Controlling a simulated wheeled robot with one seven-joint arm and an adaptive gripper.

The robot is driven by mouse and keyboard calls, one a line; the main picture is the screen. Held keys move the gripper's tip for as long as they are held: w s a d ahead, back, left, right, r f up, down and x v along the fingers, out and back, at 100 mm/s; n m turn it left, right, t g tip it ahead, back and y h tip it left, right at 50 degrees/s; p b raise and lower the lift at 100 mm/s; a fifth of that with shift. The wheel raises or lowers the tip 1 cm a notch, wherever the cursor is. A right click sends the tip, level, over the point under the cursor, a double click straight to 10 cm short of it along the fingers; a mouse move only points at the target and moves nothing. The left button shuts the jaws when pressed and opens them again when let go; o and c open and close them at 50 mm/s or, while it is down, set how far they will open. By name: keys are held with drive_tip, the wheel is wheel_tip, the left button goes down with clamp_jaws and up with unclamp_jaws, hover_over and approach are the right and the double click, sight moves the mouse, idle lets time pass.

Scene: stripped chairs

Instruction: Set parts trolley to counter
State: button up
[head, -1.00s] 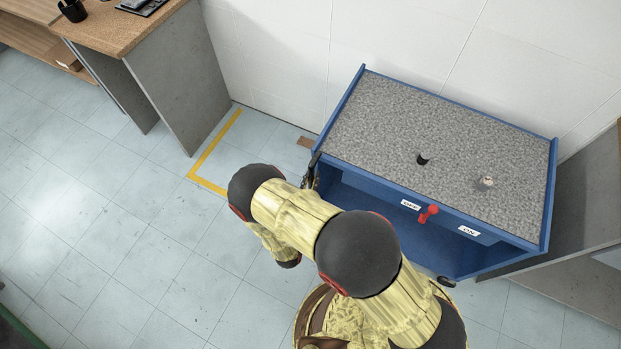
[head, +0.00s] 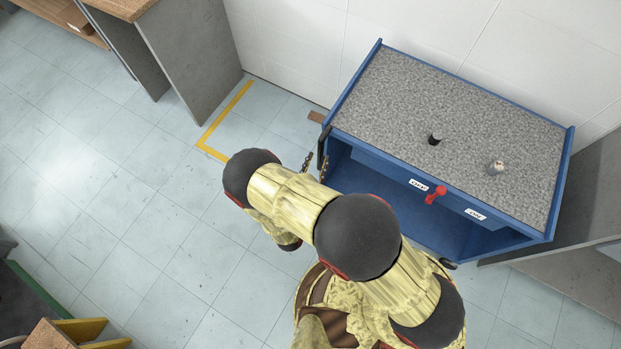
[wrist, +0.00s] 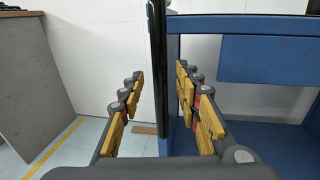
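The parts trolley (head: 470,120) is blue with a speckled grey top and an open front, and stands against the white wall. A dark upright handle (head: 323,150) is on its left front edge. In the wrist view the handle (wrist: 159,60) stands between the two yellow-padded fingers of my gripper (wrist: 160,75), with a gap visible on both sides. My gripper looks open around it; contact is not visible. A grey counter (head: 190,55) with a wood top stands at the upper left. In the head view my arm hides part of the trolley's lower front.
A yellow floor line (head: 225,118) marks a corner between counter and trolley. A red lever (head: 435,194) sits between two white labels on the trolley front. A grey panel (head: 590,195) stands close on the right. A wooden piece (head: 55,335) lies lower left. Floor at left is mostly clear.

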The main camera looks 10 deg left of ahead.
drive_tip(key=s+a, duration=0.1)
drive_tip(key=s, duration=0.7)
drive_tip(key=shift+s+a, duration=0.15)
drive_tip(key=shift+a, duration=0.15)
drive_tip(key=shift+f, duration=0.1)
